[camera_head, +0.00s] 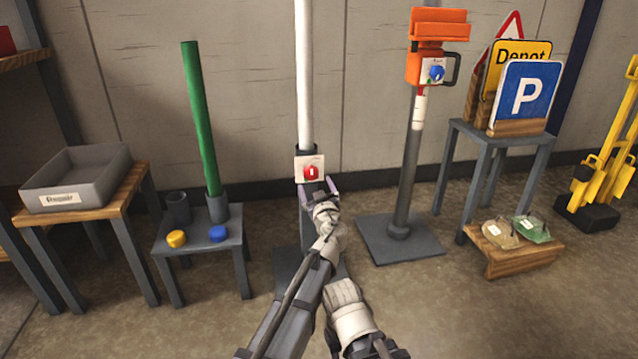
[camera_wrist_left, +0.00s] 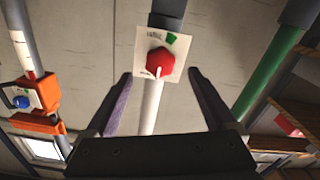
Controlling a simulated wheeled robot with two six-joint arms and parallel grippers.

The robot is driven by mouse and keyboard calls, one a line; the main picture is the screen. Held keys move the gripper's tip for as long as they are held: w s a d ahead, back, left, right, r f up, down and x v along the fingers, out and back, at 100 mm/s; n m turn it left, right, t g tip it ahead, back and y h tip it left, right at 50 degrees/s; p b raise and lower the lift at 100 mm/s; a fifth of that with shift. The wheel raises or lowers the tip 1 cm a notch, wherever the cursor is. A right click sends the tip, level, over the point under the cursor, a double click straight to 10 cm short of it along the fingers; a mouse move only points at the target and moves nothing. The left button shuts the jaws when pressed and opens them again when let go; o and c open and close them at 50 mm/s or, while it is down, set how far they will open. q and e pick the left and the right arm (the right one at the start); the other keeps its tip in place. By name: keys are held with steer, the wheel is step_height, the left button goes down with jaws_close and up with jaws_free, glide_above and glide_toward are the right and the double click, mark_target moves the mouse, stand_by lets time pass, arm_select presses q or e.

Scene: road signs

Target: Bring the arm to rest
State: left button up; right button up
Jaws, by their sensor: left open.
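My left gripper (camera_head: 319,190) is in front of the base of the white pole, just below a white plate (camera_head: 309,168) with a red knob (camera_head: 311,172). In the left wrist view the gripper (camera_wrist_left: 160,88) has its two fingers spread wide with nothing between them. The red knob (camera_wrist_left: 161,62) shows beyond the fingertips, roughly centred, with clear gaps on both sides. The plate (camera_wrist_left: 178,45) has a small green mark. My right gripper is not in view.
The white pole (camera_head: 304,75) rises behind the plate. Left are a small table (camera_head: 195,243) holding a green pole (camera_head: 200,120), and a bench with a grey tray (camera_head: 105,170). Right are an orange-topped post (camera_head: 407,170) and a stand (camera_head: 482,140) with signs. Floor lies open between them.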

arm_select(q)
steer(key=shift+s, duration=0.3)
